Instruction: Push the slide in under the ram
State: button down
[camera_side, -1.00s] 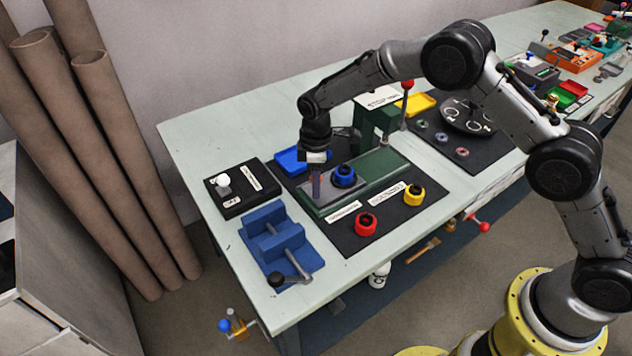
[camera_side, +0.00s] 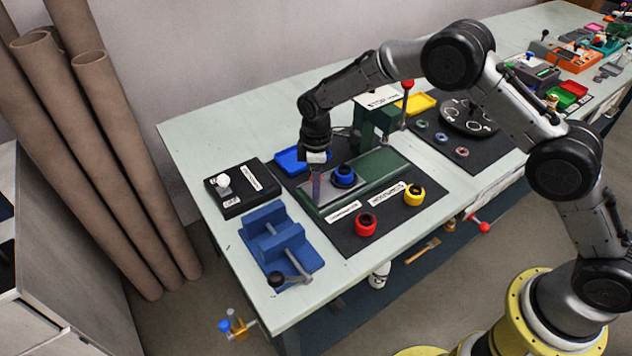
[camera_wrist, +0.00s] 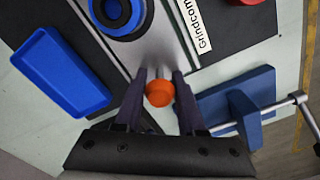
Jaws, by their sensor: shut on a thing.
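The slide (camera_side: 320,190) is a grey plate lying in the green bed of the press, out to the left of the ram frame. A blue ring-shaped part with a black centre (camera_side: 344,175) sits on it; it also shows in the wrist view (camera_wrist: 117,12). The dark green press frame (camera_side: 376,122) with its red-knobbed lever (camera_side: 407,86) stands behind to the right; the ram itself is hard to make out. My gripper (camera_side: 316,182) points down at the slide's left end. In the wrist view its fingers (camera_wrist: 160,92) are shut on the orange knob (camera_wrist: 159,93) of the slide.
A red part (camera_side: 365,223) and a yellow part (camera_side: 413,194) stand on the black mat in front. A blue tray (camera_side: 298,160) lies behind my gripper. A blue vise (camera_side: 277,245) and a black box with a white knob (camera_side: 235,187) stand to the left.

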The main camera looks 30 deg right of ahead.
aim_at(346, 168)
jog(key=d, duration=0.9)
jog(key=shift+r, duration=0.1)
jog(key=c, duration=0.5)
grip_release()
notch_tip(346, 168, up, 14)
jog(key=shift+f, duration=0.1)
